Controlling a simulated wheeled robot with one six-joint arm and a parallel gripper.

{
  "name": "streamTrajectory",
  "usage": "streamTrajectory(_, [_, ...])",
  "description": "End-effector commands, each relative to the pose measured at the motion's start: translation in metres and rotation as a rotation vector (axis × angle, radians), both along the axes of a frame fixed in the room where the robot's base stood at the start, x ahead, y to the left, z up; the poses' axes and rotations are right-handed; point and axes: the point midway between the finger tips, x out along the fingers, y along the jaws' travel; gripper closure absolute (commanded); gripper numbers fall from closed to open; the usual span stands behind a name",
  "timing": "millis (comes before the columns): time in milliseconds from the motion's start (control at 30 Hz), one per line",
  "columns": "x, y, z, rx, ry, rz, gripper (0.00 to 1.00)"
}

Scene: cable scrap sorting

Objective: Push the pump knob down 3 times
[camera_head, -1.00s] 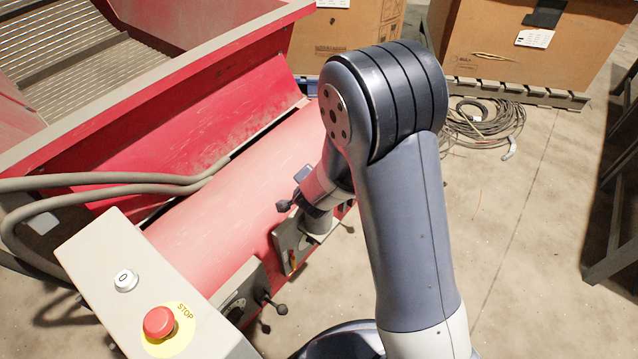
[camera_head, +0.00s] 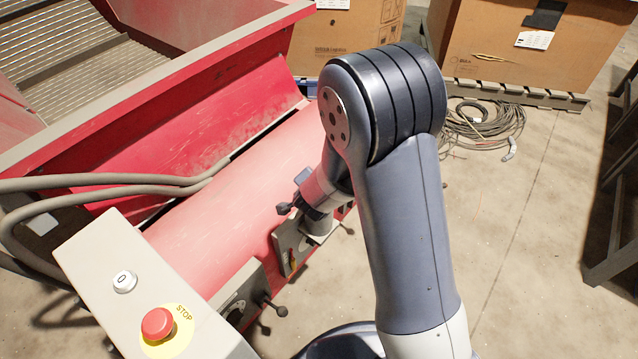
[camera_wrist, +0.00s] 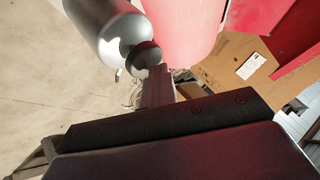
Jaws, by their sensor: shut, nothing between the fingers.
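A dark, glossy round knob (camera_wrist: 146,54) sits at the end of a silver metal cylinder (camera_wrist: 108,28) in the upper part of the wrist view. It looks like the pump knob. My gripper (camera_wrist: 157,74) is shut and empty, with its narrow fingers pointing up the picture right beside the knob. I cannot tell whether they touch. In the head view my arm bends down beside the red machine (camera_head: 235,205), and my gripper's fingertips cannot be made out there.
A control box (camera_head: 95,255) with a red stop button (camera_head: 157,323) stands at the lower left. Ball-ended levers (camera_head: 281,310) stick out from the machine's side. Thick hoses (camera_head: 120,180) cross at left. Cardboard boxes (camera_head: 560,60) and coiled cable (camera_head: 485,125) lie behind.

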Motion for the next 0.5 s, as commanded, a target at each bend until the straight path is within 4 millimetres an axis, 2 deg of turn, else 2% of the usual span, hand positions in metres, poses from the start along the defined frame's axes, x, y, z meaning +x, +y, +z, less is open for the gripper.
streamTrajectory(500, [-0.001, 0.000, 0.031, -0.001, 0.003, 0.001, 1.00])
